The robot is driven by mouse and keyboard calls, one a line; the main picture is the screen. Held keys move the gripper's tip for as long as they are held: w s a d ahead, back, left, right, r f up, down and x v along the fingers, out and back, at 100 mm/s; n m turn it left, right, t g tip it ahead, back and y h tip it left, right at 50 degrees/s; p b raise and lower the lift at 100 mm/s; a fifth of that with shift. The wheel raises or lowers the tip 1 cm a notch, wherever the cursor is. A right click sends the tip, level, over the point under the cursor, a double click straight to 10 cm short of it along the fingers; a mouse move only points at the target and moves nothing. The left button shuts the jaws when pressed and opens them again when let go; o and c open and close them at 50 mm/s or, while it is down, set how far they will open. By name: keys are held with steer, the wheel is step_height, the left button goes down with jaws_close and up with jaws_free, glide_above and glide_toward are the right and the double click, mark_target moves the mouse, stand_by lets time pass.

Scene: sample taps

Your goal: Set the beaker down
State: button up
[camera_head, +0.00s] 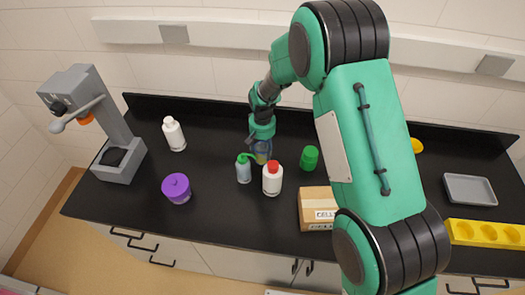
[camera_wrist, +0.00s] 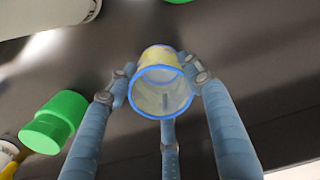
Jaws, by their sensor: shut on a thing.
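The beaker (camera_wrist: 162,91) is a clear cup with a blue rim and a yellowish tint, held between my gripper's fingers. My gripper (camera_wrist: 158,80) is shut on it, with blue fingers on both sides and one below in the wrist view. In the head view my gripper (camera_head: 262,146) is low over the middle of the black counter (camera_head: 225,215). Only a small yellowish part of the beaker (camera_head: 262,158) shows there, behind the bottles. I cannot tell whether its base touches the counter.
Close by stand a green-topped wash bottle (camera_head: 243,170), a red-capped white bottle (camera_head: 272,180) and a green container (camera_head: 310,158). A purple jar (camera_head: 177,188), a white bottle (camera_head: 174,134) and a tap-like device (camera_head: 118,160) are left. A cardboard box (camera_head: 314,207) is at front right.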

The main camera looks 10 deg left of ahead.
steer(key=o, duration=1)
steer(key=shift+f, duration=0.1)
step_height(320, 180, up, 12)
stand_by(0.9)
